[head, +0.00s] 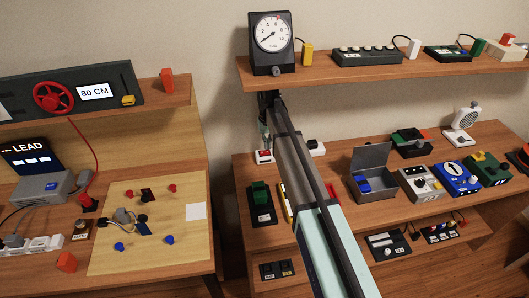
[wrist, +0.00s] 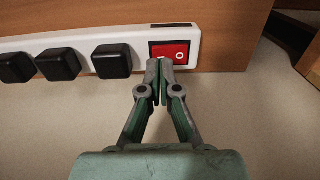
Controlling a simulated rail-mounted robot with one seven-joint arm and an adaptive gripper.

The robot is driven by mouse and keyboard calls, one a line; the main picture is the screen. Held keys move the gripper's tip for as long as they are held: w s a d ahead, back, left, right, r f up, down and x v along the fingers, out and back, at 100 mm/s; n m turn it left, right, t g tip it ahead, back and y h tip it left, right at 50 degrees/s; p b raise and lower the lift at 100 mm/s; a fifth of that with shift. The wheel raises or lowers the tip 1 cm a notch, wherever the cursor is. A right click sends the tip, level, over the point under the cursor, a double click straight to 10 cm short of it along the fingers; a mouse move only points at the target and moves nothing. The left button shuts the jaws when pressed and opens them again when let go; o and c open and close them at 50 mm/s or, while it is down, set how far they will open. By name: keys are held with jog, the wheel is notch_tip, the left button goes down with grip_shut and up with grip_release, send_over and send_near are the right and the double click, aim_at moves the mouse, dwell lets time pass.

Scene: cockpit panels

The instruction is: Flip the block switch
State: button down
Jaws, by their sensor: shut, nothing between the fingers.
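A white power block shows at the top of the wrist view (wrist: 210,48), with a red rocker switch (wrist: 182,50) at its right end and several black plugs to the left. The switch has a line mark and a circle mark. My gripper (wrist: 158,68) is shut and empty. Its fingertips overlap the lower left edge of the red switch; I cannot tell whether they touch it. In the head view, my gripper (head: 265,143) is just above the red switch (head: 264,153). My arm hides the middle of the block.
A grey open box (head: 372,184) and several control boxes stand to the right on the same table. A shelf with a gauge (head: 271,44) runs above the arm.

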aim_at(268, 151)
jog(key=shift+f+b, duration=0.4)
jog(key=shift+f, duration=0.75)
dwell(0.5)
jog(key=shift+r, duration=0.1)
jog(key=shift+r+p, duration=1.9)
jog(key=shift+r, duration=1.55)
